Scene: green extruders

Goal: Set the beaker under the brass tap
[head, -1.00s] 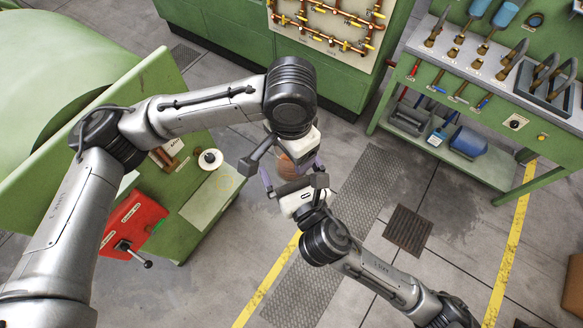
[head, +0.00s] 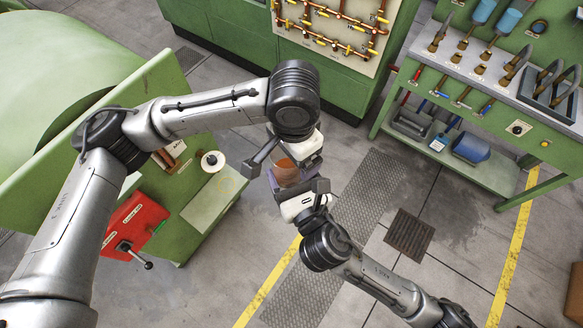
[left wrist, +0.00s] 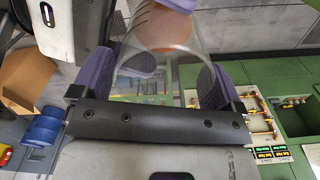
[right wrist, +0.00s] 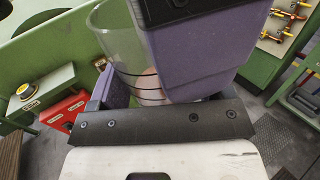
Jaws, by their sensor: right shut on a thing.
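The clear beaker (head: 285,174) with orange-brown contents is between my two grippers, above the floor. My right gripper (head: 296,188) is shut on it from the near side. My left gripper (head: 286,160) is at the beaker from the far side. In the left wrist view its purple fingers stand on both sides of the beaker (left wrist: 150,78); whether they press on the glass is unclear. The right wrist view shows the beaker (right wrist: 118,42) with dark graduation lines, partly hidden by a purple finger. Brass pipes with yellow-handled valves run on a panel (head: 335,40); I cannot tell which is the tap.
A green machine (head: 70,80) with a red box (head: 134,226) and crank stands at left. A green workbench (head: 400,95) with tools and blue containers below is at right. Open floor with dark grating (head: 375,185) lies between. My grippers are very close together.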

